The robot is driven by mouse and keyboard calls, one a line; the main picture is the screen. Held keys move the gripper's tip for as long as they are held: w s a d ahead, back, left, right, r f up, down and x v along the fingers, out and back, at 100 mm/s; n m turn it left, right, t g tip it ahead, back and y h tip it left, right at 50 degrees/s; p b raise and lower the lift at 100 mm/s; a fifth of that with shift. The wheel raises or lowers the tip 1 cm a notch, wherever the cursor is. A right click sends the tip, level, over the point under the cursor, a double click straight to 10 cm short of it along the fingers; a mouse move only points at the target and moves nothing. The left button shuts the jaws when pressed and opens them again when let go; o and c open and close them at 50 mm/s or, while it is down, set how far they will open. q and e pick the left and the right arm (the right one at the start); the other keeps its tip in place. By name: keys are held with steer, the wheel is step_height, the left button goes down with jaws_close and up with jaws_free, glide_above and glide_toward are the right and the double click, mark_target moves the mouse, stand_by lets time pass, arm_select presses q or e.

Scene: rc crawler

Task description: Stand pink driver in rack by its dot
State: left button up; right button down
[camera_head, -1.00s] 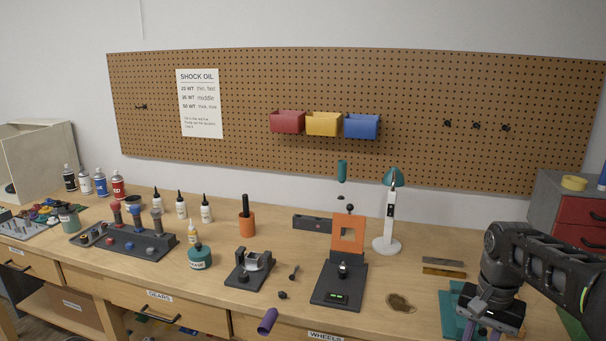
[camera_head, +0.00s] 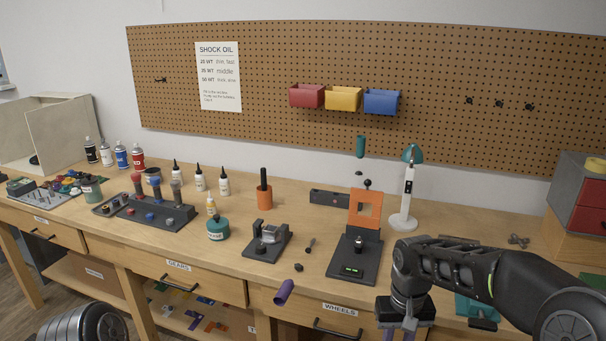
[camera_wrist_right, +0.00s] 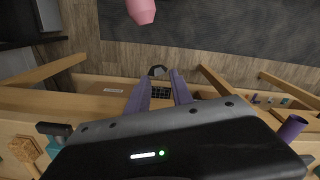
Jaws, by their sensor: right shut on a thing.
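My right gripper (camera_head: 402,335) hangs over the bench's front edge, its tips cut off in the head view. In the right wrist view its purple fingers (camera_wrist_right: 163,85) point out past the edge, above the floor. A pink rounded handle (camera_wrist_right: 141,10), the pink driver's, shows at the top of that view, cut off by the frame; how it joins the fingertips is not clear. My left gripper is out of view.
An orange stand on a dark base (camera_head: 352,262) and a white lamp (camera_head: 404,200) stand behind my right arm. A dark clamp fixture (camera_head: 268,240) is farther left. A teal item (camera_head: 475,305) lies partly hidden right of the gripper. Bottles and trays fill the left.

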steer(key=shift+a, duration=0.15)
steer(key=s+f, duration=0.4)
steer(key=f, duration=1.1)
